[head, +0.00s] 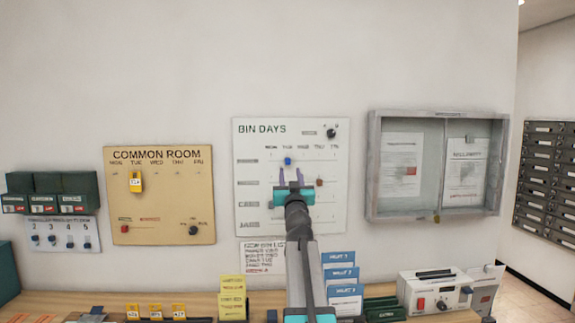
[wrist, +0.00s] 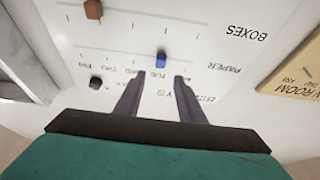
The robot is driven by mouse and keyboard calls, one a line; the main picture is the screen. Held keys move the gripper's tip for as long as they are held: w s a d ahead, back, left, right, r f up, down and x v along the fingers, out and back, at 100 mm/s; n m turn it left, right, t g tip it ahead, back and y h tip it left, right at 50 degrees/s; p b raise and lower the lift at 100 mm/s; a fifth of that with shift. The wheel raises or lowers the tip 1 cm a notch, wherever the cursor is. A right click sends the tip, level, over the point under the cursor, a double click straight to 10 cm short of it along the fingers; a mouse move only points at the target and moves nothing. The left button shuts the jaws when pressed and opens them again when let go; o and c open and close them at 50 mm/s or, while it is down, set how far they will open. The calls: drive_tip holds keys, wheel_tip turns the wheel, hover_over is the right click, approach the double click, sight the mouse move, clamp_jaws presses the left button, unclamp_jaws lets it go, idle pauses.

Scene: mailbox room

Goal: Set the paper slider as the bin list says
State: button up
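The BIN DAYS board (head: 252,150) hangs on the wall with slider rows under day names. The blue slider (head: 288,161) is in the top row, under TUE; the wrist view, upside down, shows it (wrist: 161,59) in line with the PAPER label (wrist: 222,68). My gripper (head: 290,170) is open in front of the board, and its fingers (wrist: 159,78) point at the board. The blue slider lies between and just past the fingertips, not gripped. A paper sheet (head: 264,256) with writing too small to read hangs below the board.
A brown slider (head: 319,182) sits one row lower, under THU; it also shows in the wrist view (wrist: 93,9). A black knob (head: 331,132) is at the board's top right. The COMMON ROOM board (head: 160,205) is left, a framed notice case (head: 374,165) right.

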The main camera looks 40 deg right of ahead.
sight(288, 161)
drive_tip(key=shift+x, duration=4)
clamp_jaws()
